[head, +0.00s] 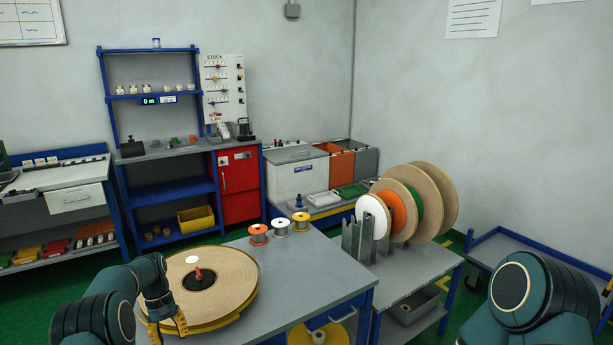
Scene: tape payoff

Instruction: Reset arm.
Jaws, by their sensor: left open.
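My left arm comes in from the lower left, and its open gripper (167,328) with yellow fingertips hangs at the front left edge of the large tan reel (235,283). Nothing shows between its fingers. It overlaps the reel's rim in the picture, and I cannot tell whether it touches. The reel lies flat on the grey table (310,265), with a dark hub and a red post (198,274) at its centre. A thick part of my right arm shows at the lower right; its gripper is out of the picture.
Three small spools, orange (258,234), white (280,227) and yellow (301,221), stand at the table's back edge. A rack of large upright reels (432,200) stands on the right bench. The table's middle is clear. A blue-framed cart (520,245) stands by the right wall.

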